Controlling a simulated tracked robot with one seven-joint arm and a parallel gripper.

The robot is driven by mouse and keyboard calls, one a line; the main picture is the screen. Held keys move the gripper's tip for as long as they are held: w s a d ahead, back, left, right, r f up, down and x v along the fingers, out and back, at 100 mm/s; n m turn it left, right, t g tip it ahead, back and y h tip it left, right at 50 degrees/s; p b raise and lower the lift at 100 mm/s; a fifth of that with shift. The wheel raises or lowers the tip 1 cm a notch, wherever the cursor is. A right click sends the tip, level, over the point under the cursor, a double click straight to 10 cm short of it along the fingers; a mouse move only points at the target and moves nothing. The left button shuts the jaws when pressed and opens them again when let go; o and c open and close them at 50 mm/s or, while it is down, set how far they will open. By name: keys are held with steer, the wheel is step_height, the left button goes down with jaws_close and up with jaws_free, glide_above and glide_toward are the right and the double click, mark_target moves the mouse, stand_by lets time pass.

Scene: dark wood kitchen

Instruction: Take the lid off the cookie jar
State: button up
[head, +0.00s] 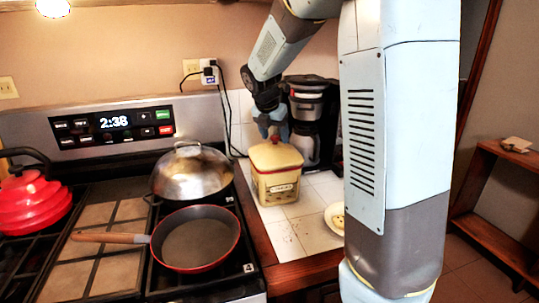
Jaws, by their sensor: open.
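The cookie jar (277,188) is cream-yellow with a label on its front. It stands upright on the white tiled counter right of the stove. Its yellow lid (276,157) with a small reddish knob (275,140) sits on top. My gripper (273,129) points down just above the lid, at the knob. The jaws are open. I cannot tell whether the fingers touch the knob or straddle it.
A coffee maker (312,115) stands close behind and right of the jar. A small plate (337,219) lies on the counter's right, partly hidden by my arm. The stove at left holds a frying pan (197,240), a domed silver lid (190,173) and a red kettle (32,200).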

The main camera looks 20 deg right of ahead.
steer(key=shift+c, duration=0.2)
jaws_close()
stand_by(0.4)
